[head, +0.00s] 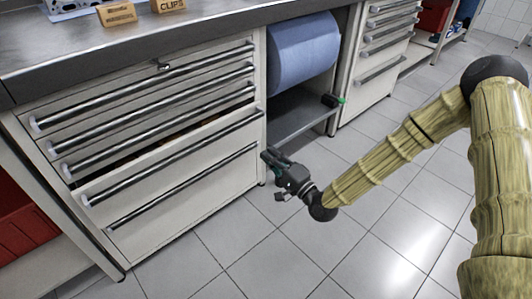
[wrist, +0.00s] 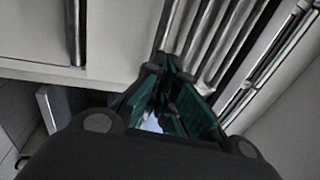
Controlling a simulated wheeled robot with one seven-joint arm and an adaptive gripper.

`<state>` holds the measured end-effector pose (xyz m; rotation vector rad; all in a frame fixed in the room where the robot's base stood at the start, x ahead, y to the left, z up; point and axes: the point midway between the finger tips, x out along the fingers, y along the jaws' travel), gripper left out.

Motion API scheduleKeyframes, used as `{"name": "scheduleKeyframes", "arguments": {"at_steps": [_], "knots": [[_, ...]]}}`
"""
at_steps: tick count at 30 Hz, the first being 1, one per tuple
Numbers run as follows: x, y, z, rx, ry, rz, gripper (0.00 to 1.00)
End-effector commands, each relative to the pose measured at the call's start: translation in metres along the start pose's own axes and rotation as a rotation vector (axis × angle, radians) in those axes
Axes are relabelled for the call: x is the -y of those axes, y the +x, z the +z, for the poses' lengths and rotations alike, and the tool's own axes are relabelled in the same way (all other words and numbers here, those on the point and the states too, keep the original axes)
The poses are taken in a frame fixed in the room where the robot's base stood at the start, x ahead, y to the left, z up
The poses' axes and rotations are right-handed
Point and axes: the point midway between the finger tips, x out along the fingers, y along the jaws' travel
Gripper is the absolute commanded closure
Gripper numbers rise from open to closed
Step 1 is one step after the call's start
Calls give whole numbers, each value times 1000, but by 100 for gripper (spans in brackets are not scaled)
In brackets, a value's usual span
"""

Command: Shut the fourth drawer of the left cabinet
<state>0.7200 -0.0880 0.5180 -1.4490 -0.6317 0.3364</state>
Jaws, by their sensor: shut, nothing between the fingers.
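The left cabinet (head: 190,222) stands under the grey worktop, with several drawers that have long bar handles. Its fourth drawer (head: 178,168) is partly pulled out. A dark gap shows above its front, with some brownish contents at the opening. The other drawers of this cabinet look shut. My gripper (head: 269,160) is shut and empty, just right of the right end of the fourth drawer's front. I cannot tell whether it touches the drawer. In the wrist view, the green-padded fingers (wrist: 170,112) are close to pale cabinet panels and dark bars.
A big blue roll (head: 303,50) sits in the bay right of the cabinet, above a grey shelf (head: 300,108). A second drawer cabinet (head: 365,95) stands further right. Small boxes (head: 117,14) are on the worktop (head: 60,60). The tiled floor (head: 250,240) in front is clear.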

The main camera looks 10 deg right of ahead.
Motion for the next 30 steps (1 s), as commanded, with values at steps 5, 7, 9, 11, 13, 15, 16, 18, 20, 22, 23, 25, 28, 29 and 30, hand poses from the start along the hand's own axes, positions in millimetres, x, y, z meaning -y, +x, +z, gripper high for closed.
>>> {"name": "scheduleKeyframes", "arguments": {"at_steps": [5, 7, 9, 11, 13, 15, 16, 18, 20, 22, 23, 25, 28, 29, 30], "knots": [[-2, 29, 0, 2, -1, -3, 100], [-2, 41, 0, 1, -1, -2, 100], [-2, 52, 0, 2, -2, -2, 100], [-3, 62, 0, 2, -1, -1, 100], [-2, 74, 0, 2, -2, -3, 100], [-2, 85, 0, 2, 0, -2, 100], [-3, 89, 0, 2, -1, -1, 100], [-3, 99, 0, 1, -2, -2, 100], [-2, 106, 0, 1, -1, -1, 100], [-2, 112, 0, 1, 0, -1, 100], [-2, 115, 0, 2, 0, -1, 100], [-1, 119, 0, 1, 0, -1, 100], [0, 122, 0, 1, 0, -1, 100], [0, 122, 0, 0, 1, -1, 100], [0, 123, 0, 0, 1, -1, 100]]}}
